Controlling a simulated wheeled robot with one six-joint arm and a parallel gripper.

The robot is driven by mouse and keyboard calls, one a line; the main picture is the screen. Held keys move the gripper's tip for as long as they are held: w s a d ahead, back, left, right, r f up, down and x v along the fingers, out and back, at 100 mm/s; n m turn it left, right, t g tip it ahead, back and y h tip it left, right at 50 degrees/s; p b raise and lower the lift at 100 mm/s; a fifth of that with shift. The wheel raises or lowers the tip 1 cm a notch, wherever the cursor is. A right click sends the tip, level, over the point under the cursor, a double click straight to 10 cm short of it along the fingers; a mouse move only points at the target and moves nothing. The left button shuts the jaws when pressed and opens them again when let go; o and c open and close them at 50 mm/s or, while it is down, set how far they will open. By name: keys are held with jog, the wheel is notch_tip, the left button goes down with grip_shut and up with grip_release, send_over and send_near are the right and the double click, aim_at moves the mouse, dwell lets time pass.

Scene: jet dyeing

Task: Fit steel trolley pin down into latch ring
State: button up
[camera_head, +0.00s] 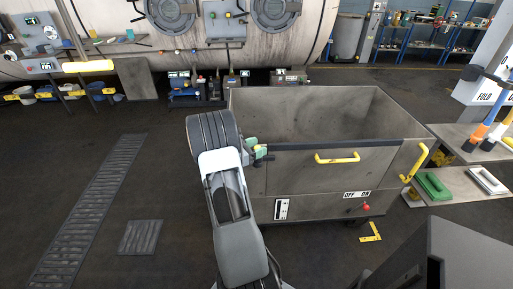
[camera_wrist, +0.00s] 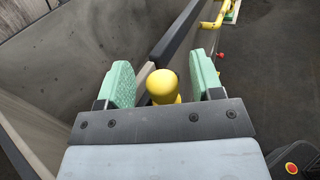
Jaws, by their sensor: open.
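The steel trolley (camera_head: 330,185) is a grey open-topped bin standing in front of me. My gripper (camera_head: 256,150) is at its front left corner, near the dark top rail. In the wrist view my gripper (camera_wrist: 163,70) has its two green-padded fingers apart. A yellow round-topped knob (camera_wrist: 162,85), apparently the head of the trolley pin, stands between them with a gap on each side. The pin's shank is hidden below the knob and behind the gripper's plate. I cannot make out the latch ring in either view.
Yellow handles (camera_head: 337,158) stick out from the trolley's front and right side. A low shelf (camera_head: 462,187) with a green and a white item stands at right. A large dyeing vessel (camera_head: 200,35) spans the back. The floor at left is clear around a grating (camera_head: 88,210).

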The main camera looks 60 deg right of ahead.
jog(key=v, duration=1.4)
jog(key=shift+s+b, duration=0.1)
jog(key=shift+b, duration=0.2)
jog(key=shift+d, duration=0.1)
